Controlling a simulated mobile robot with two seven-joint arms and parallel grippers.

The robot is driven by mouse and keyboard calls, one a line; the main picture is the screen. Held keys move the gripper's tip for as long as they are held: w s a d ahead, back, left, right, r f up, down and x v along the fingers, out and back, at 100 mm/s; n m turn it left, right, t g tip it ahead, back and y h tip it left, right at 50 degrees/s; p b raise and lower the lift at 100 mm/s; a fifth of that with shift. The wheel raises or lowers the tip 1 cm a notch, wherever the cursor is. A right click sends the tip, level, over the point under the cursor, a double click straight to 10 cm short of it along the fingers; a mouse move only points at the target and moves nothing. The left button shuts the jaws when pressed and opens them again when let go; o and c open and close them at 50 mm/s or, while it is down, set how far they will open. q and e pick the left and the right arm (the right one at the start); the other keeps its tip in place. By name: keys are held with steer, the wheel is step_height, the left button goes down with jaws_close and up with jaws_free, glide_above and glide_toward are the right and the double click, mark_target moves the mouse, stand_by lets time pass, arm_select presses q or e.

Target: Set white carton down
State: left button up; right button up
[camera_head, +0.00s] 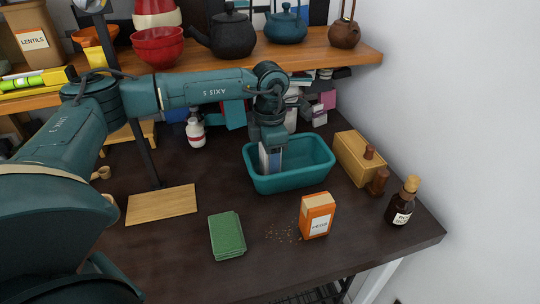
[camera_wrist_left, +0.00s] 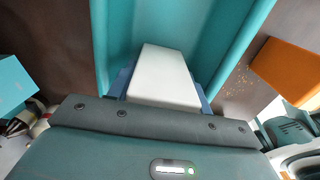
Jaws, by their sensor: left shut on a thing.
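The white carton (camera_wrist_left: 163,78) is between the fingers of my left gripper (camera_head: 270,160), which is shut on it. In the head view the carton (camera_head: 264,162) shows as a narrow pale strip, upright, within the teal tub (camera_head: 296,184). In the wrist view the tub's teal walls (camera_wrist_left: 222,45) lie around and below the carton. I cannot tell whether the carton's bottom touches the tub floor. My right gripper is not in view.
An orange box (camera_head: 316,216) stands in front of the tub beside spilled crumbs. A green cloth (camera_head: 227,236), a wooden board (camera_head: 162,204), a wooden box (camera_head: 358,157) and a dark bottle (camera_head: 402,202) surround it. A shelf (camera_head: 330,52) with teapots is behind. The front tabletop is partly clear.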

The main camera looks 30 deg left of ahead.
arm_select(q)
steer(key=shift+f, duration=0.15)
steer(key=o, duration=1)
step_height(320, 180, up, 12)
steer(key=shift+r, duration=0.2)
